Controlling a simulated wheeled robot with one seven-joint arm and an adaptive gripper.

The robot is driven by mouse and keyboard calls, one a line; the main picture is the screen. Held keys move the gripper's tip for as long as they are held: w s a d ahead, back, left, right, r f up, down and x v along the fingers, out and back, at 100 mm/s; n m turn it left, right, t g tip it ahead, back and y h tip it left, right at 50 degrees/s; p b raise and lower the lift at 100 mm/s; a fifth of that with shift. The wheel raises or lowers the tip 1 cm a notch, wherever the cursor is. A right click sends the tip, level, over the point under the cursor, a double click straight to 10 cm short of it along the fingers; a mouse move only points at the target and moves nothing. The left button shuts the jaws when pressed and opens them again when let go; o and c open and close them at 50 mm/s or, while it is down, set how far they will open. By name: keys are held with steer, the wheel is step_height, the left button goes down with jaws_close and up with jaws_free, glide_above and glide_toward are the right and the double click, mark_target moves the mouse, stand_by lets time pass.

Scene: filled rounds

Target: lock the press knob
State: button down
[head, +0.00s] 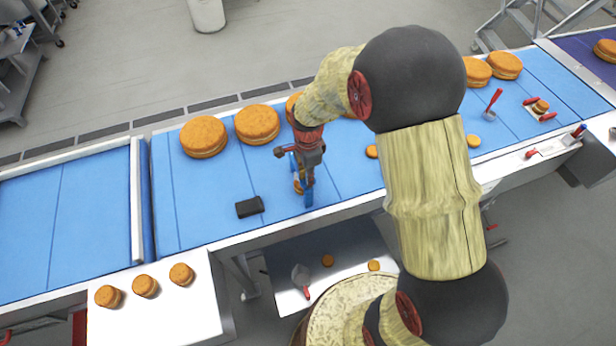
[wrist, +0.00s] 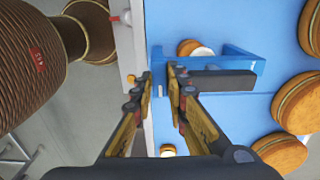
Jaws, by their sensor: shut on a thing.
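A blue press-like frame (head: 308,192) stands on the blue belt in the head view, beneath my gripper (head: 303,168). In the wrist view the blue frame (wrist: 245,66) reaches from between the fingertips toward the right. My gripper (wrist: 160,78) is shut on a narrow blue part of this frame, with one finger on each side. A separate knob cannot be made out; the fingers may hide it. A small filled round (wrist: 190,47) sits beside the frame, partly covered by it.
Large filled rounds (head: 204,136) line the belt's far side. Small rounds (head: 145,286) sit on the white front table. A red-handled tool (head: 493,99) is at the right. The belt's left section is clear.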

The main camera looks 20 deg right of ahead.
stand_by(0.5)
steer(key=c, duration=1.8)
jaws_free()
steer(key=shift+o, duration=0.2)
steer(key=shift+w+r, duration=0.1)
steer(key=shift+r, duration=0.05)
steer(key=shift+r, duration=3.85)
